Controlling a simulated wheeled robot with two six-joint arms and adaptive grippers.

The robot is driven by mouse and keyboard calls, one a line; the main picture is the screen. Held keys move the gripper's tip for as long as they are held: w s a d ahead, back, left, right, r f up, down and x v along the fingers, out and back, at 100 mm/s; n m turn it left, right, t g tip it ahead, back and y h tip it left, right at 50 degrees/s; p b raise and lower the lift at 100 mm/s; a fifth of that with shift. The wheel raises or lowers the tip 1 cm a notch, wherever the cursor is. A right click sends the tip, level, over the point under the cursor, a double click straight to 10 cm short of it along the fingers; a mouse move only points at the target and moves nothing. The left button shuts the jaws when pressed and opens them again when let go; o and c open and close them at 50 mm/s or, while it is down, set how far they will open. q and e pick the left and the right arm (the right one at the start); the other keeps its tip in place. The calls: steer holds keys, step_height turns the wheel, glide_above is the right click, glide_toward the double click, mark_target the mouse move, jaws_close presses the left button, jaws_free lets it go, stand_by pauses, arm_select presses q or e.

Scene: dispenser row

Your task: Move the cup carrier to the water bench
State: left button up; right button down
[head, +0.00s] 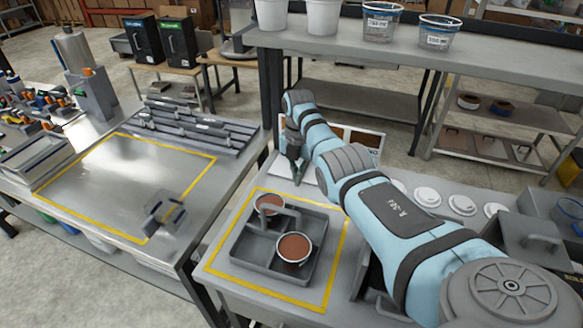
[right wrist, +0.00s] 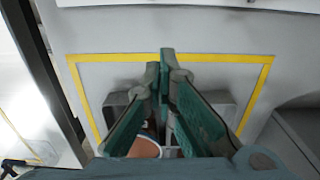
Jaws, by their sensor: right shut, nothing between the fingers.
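The cup carrier (head: 262,273) is a dark grey divided tray with a raised handle. It stands inside a yellow outline on the near bench (head: 213,255). Two cups with brown contents sit in it, one at the back (head: 269,205) and one at the front right (head: 294,248). My right gripper (head: 297,178) is shut and empty, above and behind the carrier, apart from it. In the right wrist view its green fingers (right wrist: 166,62) meet and partly hide the carrier (right wrist: 222,103) and a brown cup (right wrist: 145,148). My left gripper is not in view.
A left bench (head: 110,180) has a bare yellow-outlined area with a small grey bracket (head: 165,213) at its near corner. A gap separates the two benches. A shelf (head: 400,47) with cups and tubs stands behind. White lids (head: 462,204) lie right of my right arm.

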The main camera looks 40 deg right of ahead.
mark_target(298, 195)
step_height(298, 195, down, 5)
steer(key=shift+d+r+b, duration=0.1)
steer(key=shift+b, duration=0.95)
steer(key=a+p, duration=0.1)
steer(key=p, duration=0.1)
steer(key=s+a+p, duration=0.1)
steer(key=a+p, duration=0.1)
steer(key=p, duration=0.1)
steer(key=shift+s, duration=0.1)
steer(key=shift+s+a+p, duration=0.3)
steer(key=shift+s, duration=0.1)
steer(key=shift+w, duration=0.1)
